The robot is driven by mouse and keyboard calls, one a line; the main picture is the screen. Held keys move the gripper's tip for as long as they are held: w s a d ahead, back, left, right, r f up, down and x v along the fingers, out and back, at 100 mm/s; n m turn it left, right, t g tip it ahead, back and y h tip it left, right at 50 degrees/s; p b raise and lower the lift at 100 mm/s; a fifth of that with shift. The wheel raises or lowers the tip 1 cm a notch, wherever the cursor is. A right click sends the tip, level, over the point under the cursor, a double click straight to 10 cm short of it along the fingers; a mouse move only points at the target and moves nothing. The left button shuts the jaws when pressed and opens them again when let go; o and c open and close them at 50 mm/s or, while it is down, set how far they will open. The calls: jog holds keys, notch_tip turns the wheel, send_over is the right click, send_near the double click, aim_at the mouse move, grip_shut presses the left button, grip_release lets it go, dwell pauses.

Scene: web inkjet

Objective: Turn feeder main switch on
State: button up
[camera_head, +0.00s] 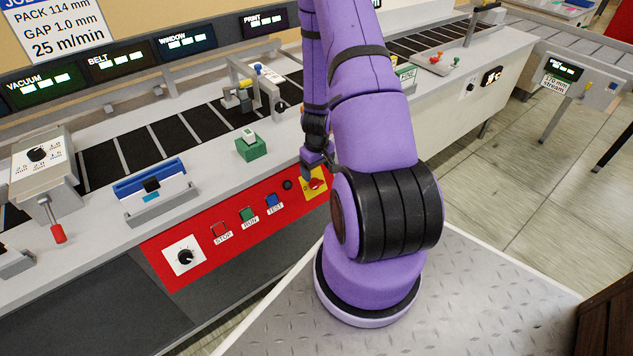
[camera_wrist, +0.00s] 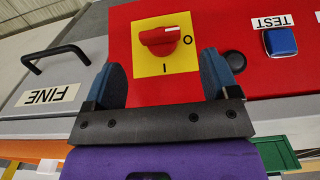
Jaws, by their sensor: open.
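The main switch is a red rotary knob (camera_wrist: 158,42) on a yellow plate (camera_wrist: 150,70) marked O and I. In the wrist view, the picture is upside down. The knob's handle lies sideways and its white mark points towards the O. In the head view, the knob (camera_head: 317,184) and plate are partly hidden by my arm. My gripper (camera_wrist: 163,72) is open with its two blue fingers apart and nothing between them. The fingers point at the panel, one to either side of the lower part of the yellow plate. I cannot tell whether they touch it.
The red panel (camera_head: 200,262) also carries a black dial (camera_head: 185,256), STOP, RUN and TEST buttons (camera_head: 272,203) and a round black part (camera_wrist: 236,61) next to the switch. A black handle (camera_wrist: 55,55) and a FINE label show beside the panel.

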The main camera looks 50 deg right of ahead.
aim_at(318, 183)
jog(key=shift+f, duration=2.95)
jog(key=c, duration=0.9)
